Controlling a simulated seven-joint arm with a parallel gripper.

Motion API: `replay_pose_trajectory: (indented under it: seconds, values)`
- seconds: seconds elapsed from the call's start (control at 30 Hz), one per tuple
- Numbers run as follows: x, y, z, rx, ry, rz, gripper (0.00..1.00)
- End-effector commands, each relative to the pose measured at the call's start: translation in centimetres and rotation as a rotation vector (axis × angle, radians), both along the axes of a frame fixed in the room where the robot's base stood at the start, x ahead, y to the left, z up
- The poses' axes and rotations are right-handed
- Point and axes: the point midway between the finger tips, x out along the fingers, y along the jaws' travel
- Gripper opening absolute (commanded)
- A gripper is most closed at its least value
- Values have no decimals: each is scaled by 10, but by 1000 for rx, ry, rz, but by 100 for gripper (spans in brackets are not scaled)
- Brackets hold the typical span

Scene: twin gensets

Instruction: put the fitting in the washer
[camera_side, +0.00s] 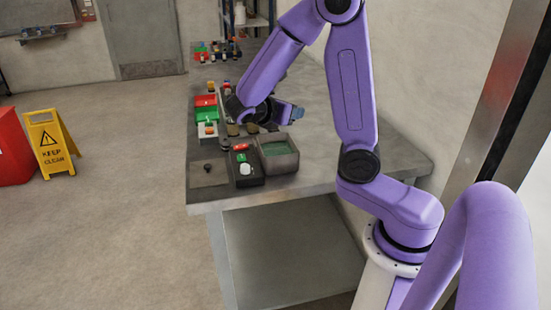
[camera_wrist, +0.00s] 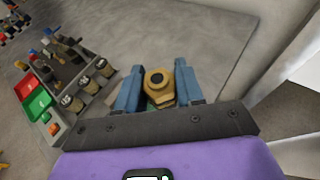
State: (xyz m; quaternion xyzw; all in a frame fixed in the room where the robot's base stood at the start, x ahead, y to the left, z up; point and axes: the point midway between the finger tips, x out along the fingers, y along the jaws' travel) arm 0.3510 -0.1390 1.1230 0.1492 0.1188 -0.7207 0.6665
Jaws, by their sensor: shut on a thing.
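In the side view my gripper (camera_side: 292,112) is above the bench, behind the open grey tub with green inside (camera_side: 294,163), which looks like the washer. The gripper is apart from the tub. The fitting cannot be made out in the side view. The tub is not clearly seen in the wrist view.
A dark box with red, green and white controls (camera_side: 249,182) stands left of the tub. Red (camera_wrist: 27,83) and green (camera_wrist: 38,104) trays and a row of cups (camera_wrist: 86,87) line the bench's left side. The bench's right side (camera_side: 400,158) is clear.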

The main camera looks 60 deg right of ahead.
Motion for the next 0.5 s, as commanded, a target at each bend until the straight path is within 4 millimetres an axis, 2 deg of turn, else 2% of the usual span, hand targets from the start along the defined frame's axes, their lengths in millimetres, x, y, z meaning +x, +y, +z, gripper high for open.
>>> replay_pose_trajectory:
  seconds: [0.03, 0.1, 0.23, 0.37, 0.5]
  values:
    - [-16, 0, 4, 3, 1, -46, 0]
    - [-33, -1, 7, 7, 8, -100, 0]
    - [-52, 0, 10, 12, 21, -161, 0]
    - [-51, -3, 7, 12, 27, -182, 0]
    - [-33, -12, -2, 13, 30, -184, 0]
